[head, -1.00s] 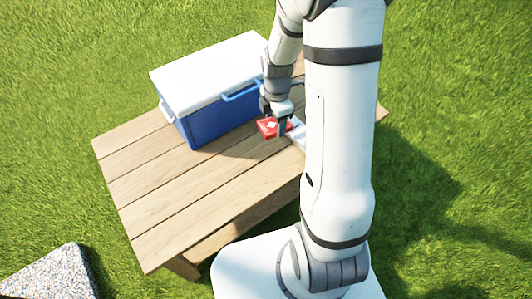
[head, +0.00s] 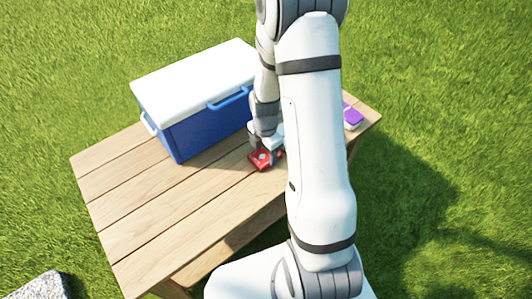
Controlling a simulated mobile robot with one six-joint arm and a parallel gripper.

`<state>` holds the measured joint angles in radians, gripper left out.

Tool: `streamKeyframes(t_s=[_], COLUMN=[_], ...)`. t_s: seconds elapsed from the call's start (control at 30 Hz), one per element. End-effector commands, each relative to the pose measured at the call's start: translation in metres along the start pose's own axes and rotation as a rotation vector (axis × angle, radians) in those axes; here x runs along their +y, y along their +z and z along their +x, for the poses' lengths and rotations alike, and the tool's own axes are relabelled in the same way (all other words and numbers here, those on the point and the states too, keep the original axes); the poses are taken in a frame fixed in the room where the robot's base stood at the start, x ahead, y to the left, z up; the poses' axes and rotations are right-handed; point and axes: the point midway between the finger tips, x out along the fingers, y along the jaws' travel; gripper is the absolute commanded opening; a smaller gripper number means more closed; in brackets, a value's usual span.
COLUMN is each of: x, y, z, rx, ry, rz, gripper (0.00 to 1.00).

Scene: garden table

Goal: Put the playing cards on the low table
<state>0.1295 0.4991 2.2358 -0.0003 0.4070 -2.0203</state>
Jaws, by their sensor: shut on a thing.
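The playing cards, a red box with a white mark (head: 259,160), are in my gripper (head: 266,157), which is shut on them. The gripper points down over the wooden low table (head: 170,215), to the right of the cooler. The cards are at or just above the tabletop; I cannot tell whether they touch it. My arm hides part of the table's right side.
A blue cooler with a white lid (head: 205,125) stands at the table's back. A purple and white item (head: 352,116) lies near the right end, partly behind my arm. The table's front left is clear. A pale stone block (head: 42,287) is on the grass.

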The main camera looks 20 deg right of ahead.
Motion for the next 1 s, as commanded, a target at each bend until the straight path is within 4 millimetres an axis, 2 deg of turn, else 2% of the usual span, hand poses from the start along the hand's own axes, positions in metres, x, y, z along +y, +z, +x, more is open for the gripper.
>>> streamKeyframes(t_s=[0.3, 0.33, 0.57, 0.83, 1.0], x=[0.000, 0.000, 0.000, 0.000, 0.000], y=[0.001, 0.001, 0.001, 0.001, 0.002], z=[0.003, 0.002, 0.002, 0.000, -0.019], rx=[0.000, 0.000, 0.000, 0.000, -0.002], ry=[0.001, 0.001, 0.001, 0.001, 0.004], rz=[0.001, 0.001, 0.002, 0.002, 0.003], gripper=[0.35, 0.61, 0.80, 0.81, 0.81])
